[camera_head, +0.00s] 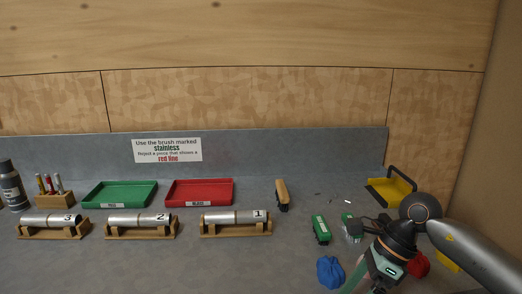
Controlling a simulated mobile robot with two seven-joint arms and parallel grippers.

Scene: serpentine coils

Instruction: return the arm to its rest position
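My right arm comes in from the right edge, and its gripper (380,284) points down at the lower right of the bench. Its fingertips are at or below the bottom edge of the picture, so whether it is open or shut does not show. A pale green strip runs beside it, and I cannot tell what it belongs to. My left arm and gripper are not in view.
Near the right gripper lie a blue cloth (330,272), a red cloth (418,265), a green-labelled block (321,230) and a yellow dustpan (390,190). Wooden cradles hold metal tubes 3 (50,219), 2 (138,219) and 1 (235,216). Behind are green (119,204) and red (199,203) trays.

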